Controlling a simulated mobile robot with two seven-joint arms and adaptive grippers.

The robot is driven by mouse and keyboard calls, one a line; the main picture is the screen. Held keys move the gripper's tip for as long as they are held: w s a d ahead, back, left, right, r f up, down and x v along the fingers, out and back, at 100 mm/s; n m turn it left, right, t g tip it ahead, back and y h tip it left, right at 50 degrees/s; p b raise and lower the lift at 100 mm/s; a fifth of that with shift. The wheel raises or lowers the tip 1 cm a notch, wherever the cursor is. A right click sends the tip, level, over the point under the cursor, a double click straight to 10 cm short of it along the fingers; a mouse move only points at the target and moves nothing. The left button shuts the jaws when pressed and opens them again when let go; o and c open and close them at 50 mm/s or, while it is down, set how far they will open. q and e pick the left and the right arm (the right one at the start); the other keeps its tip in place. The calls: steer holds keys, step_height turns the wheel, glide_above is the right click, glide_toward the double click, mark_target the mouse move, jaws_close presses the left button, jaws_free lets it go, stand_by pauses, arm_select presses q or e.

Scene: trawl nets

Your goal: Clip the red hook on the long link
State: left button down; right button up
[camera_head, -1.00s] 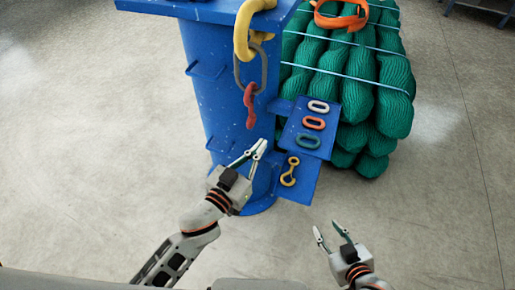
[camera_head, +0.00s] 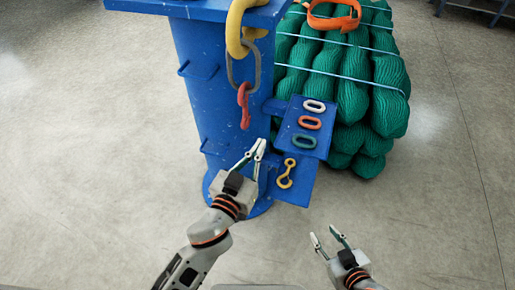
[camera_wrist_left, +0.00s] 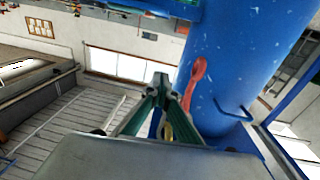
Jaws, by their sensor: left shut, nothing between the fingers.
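The long grey link (camera_head: 232,72) hangs from a yellow chain piece (camera_head: 235,30) in front of the blue post. The red hook (camera_head: 244,108) hangs upright at the link's lower end; I cannot tell whether its mouth is closed around it. The red hook also shows in the left wrist view (camera_wrist_left: 197,78), beyond the fingers and to their right. My left gripper (camera_head: 259,148) is shut and empty, below and slightly right of the red hook, apart from it. My right gripper (camera_head: 328,238) is open and empty, low at the right, over the floor.
The blue post (camera_head: 205,110) has side handles. Green nets (camera_head: 370,95) are behind. Floor at left is clear.

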arm_select(q)
steer(key=shift+d+n+y+b, duration=0.15)
steer(key=shift+n+y+b, duration=0.15)
steer(key=shift+y+b, duration=0.2)
stand_by(0.3)
stand_by(0.4)
steer(key=c, duration=2.4)
jaws_free()
steer(key=shift+o, duration=0.2)
steer(key=shift+s+f, duration=0.1)
steer(key=shift+s, duration=0.05)
steer(key=v, duration=1.1)
steer(key=shift+s, duration=0.35)
steer(key=shift+a, duration=0.25)
